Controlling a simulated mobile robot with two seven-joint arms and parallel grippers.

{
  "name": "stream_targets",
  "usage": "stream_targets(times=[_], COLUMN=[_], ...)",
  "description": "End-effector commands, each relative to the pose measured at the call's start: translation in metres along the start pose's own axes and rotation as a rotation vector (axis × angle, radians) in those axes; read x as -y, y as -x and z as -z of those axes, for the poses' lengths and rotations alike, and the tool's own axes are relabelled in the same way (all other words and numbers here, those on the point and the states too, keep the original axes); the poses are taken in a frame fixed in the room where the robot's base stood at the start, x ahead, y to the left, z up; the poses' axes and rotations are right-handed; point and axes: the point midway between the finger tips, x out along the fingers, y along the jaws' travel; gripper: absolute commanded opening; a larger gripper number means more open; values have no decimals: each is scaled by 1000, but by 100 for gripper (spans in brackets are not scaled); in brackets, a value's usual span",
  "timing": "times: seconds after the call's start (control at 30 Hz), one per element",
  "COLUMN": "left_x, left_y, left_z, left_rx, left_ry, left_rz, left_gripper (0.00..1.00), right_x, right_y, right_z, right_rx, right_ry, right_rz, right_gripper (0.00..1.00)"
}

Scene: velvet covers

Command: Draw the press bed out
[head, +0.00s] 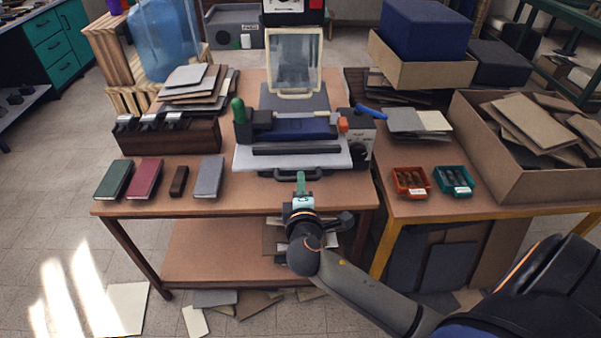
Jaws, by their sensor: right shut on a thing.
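The press (287,127) stands at the back middle of the wooden table, with a dark blue block, a green knob on its left and a grey control box on its right. Its pale press bed (245,161) lies flat under the block, and a black handle (270,174) is on its front edge. My right gripper (300,178) reaches up from the front and is shut on the handle. Its fingers hide part of the handle. My left gripper is not in view.
Several small books (145,179) lie left of the press, before a dark wooden rack (170,138). Red (410,181) and teal (454,181) trays and a cardboard box (520,185) are on the right table. The table top in front of the bed is clear.

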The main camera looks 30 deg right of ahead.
Motion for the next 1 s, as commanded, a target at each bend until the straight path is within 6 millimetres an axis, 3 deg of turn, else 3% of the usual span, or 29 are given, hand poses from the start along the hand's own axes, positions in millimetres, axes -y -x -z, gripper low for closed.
stream_targets(times=[0.2, 0.57, 0.6, 0.8, 0.87, 1.0], left_x=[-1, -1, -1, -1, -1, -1], left_y=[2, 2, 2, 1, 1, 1], left_z=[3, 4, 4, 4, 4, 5], left_rx=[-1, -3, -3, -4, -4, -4], left_ry=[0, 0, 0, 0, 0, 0], left_rz=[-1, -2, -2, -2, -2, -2], left_gripper=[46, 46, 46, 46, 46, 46], right_x=[3, 5, 6, 4, 4, 3], right_y=[12, 14, 14, 13, 13, 12], right_z=[1, 1, 1, 1, 1, 0], right_rx=[-2, -3, -3, -2, -2, -1], right_ry=[0, 0, 0, 0, 0, 0], right_rz=[3, 7, 7, 4, 3, 2], right_gripper=[0, 0, 20, 42, 47, 47])
